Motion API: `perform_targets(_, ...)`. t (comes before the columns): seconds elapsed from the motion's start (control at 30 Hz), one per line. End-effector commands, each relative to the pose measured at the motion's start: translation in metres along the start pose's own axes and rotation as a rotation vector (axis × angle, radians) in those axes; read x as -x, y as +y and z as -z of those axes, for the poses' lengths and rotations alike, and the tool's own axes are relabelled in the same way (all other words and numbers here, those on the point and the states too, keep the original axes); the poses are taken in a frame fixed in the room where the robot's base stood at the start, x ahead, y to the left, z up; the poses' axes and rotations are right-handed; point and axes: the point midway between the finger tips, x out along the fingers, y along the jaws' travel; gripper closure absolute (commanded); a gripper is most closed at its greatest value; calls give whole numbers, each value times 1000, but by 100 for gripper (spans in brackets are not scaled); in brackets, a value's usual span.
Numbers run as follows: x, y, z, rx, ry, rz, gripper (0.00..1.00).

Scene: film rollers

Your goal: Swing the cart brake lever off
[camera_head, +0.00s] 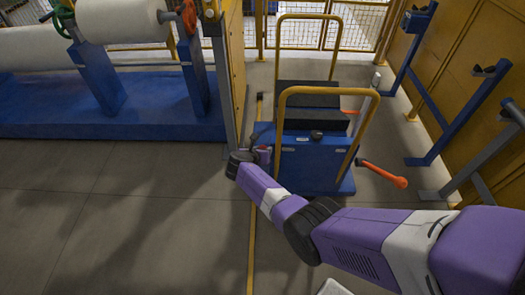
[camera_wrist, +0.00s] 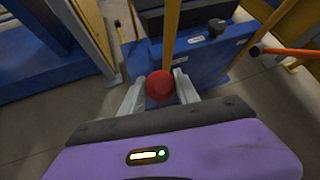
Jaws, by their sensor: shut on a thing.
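The blue cart (camera_head: 318,163) stands in the middle of the head view, with yellow hoop rails and black blocks on top. My gripper (camera_head: 262,150) is at the cart's left side. In the wrist view its two pale fingers are shut on a round red knob (camera_wrist: 160,86), which looks like the end of the brake lever. The lever's shaft is hidden behind the knob and fingers. The cart's blue body (camera_wrist: 200,58) lies just beyond the knob.
An orange-handled bar (camera_head: 385,174) sticks out at the cart's right, also seen in the wrist view (camera_wrist: 290,53). A blue roller stand (camera_head: 120,115) with white rolls is at left. Blue wall brackets (camera_head: 428,95) stand at right. The floor at front left is clear.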

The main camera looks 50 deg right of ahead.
Motion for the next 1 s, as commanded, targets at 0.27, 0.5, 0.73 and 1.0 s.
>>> perform_targets(0.27, 0, 0, -3, -2, -4, 1, 41)
perform_targets(0.5, 3, 0, -2, -1, -3, 0, 41)
perform_targets(0.73, 31, 0, -4, 0, -3, -2, 41)
perform_targets(1.0, 67, 0, -3, -2, -4, 0, 41)
